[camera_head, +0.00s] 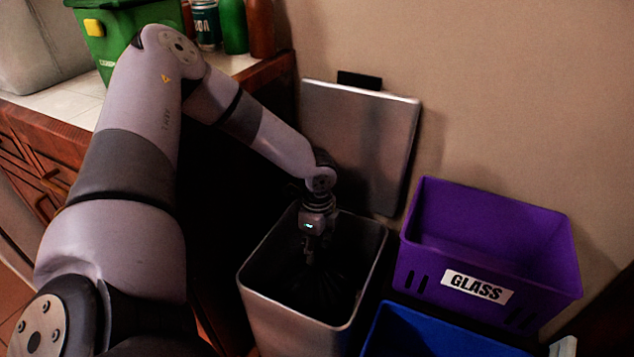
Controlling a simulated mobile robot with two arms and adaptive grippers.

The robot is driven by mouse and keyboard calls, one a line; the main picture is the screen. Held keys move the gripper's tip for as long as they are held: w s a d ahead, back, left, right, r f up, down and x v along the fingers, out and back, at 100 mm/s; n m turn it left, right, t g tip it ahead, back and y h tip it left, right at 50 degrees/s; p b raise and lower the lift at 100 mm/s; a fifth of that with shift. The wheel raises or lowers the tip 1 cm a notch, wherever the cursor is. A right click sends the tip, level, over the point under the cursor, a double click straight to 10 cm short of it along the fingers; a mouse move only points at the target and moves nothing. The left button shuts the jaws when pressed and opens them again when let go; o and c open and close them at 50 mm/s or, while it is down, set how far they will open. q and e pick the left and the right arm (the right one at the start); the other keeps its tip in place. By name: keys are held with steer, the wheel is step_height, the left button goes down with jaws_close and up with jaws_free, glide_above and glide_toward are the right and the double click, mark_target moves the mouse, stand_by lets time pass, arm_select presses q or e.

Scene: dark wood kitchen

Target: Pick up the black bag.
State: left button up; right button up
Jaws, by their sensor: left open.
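A metal bin (297,322) stands on the floor in the middle, with its lid (358,140) raised against the wall. The black bag (335,287) is a dark, creased shape inside the bin, hard to make out in the shadow. My left arm comes in from the left and reaches down over the bin. My left gripper (311,258) points down into the bin's mouth, just above or at the bag; I cannot tell whether it touches it. It is open, and its fingertips are dim against the dark inside. My right gripper is not in view.
A purple crate (483,222) labelled GLASS stands to the right of the bin, with a blue crate (430,335) in front of it. A wooden counter at the left carries a green container (117,30) and several cans and bottles (233,27). The wall is close behind the bin.

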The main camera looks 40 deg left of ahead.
arm_select(q)
steer(key=shift+f+b, duration=0.35)
steer(key=shift+f, duration=1.15)
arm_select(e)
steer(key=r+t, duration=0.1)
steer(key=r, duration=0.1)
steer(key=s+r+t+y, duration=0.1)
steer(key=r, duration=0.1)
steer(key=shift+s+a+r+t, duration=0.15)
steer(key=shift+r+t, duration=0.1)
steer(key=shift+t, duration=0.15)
arm_select(q)
steer(key=shift+c, duration=0.5)
jaws_close()
steer(key=shift+w+r, duration=0.1)
